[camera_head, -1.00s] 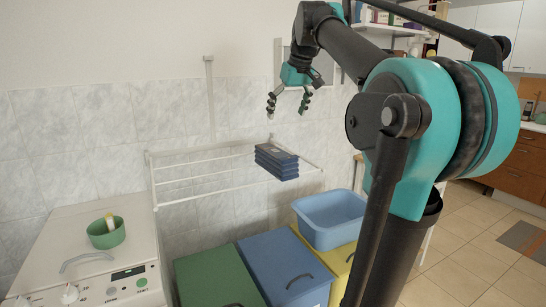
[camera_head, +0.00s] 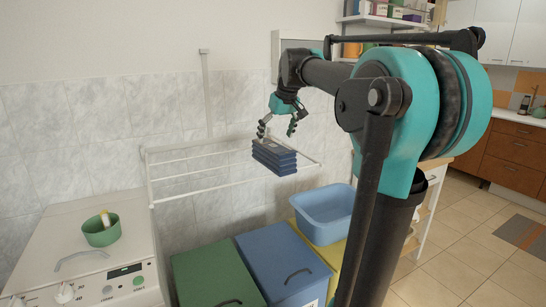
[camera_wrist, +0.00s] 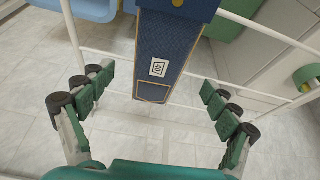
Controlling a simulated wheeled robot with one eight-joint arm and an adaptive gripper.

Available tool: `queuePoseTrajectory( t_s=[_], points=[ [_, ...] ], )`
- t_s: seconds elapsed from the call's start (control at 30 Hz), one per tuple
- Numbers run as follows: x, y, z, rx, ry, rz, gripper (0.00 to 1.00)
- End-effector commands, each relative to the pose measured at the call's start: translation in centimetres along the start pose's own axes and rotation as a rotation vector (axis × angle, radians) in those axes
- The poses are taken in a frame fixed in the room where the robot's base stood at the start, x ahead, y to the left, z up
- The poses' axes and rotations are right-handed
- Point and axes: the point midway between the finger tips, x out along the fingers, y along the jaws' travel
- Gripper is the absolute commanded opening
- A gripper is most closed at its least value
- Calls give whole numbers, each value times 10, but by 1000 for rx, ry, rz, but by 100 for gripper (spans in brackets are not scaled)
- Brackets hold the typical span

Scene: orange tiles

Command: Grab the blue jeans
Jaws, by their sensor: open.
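The blue jeans (camera_head: 274,159) are a dark blue folded stack lying on the white drying rack (camera_head: 170,178). They also show in the wrist view (camera_wrist: 166,55), at the top middle, with a small white label on them. My gripper (camera_head: 278,131) is open and empty, just above the jeans in the head view. In the wrist view my gripper's fingers (camera_wrist: 153,108) are spread wide, one on each side of the jeans' near end. I cannot tell whether a fingertip touches the jeans.
A blue basin (camera_head: 325,228) stands on a yellow bin at right. Blue (camera_head: 285,270) and green (camera_head: 212,275) lidded bins stand below the rack. A white washing machine (camera_head: 105,262) with a green bowl (camera_head: 101,232) is at left. The tiled wall is behind the rack.

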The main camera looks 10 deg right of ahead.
Motion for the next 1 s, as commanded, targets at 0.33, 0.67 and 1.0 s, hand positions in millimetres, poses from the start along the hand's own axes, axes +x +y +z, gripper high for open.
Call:
queuePoseTrajectory(
  t_s=[0.33, 0.67, 1.0],
  points=[
    [44, 1, -2, -2, 0, 0, 89],
    [51, 1, -2, -1, 0, 0, 89],
    [51, 1, -1, -1, 0, 0, 48]
  ],
)
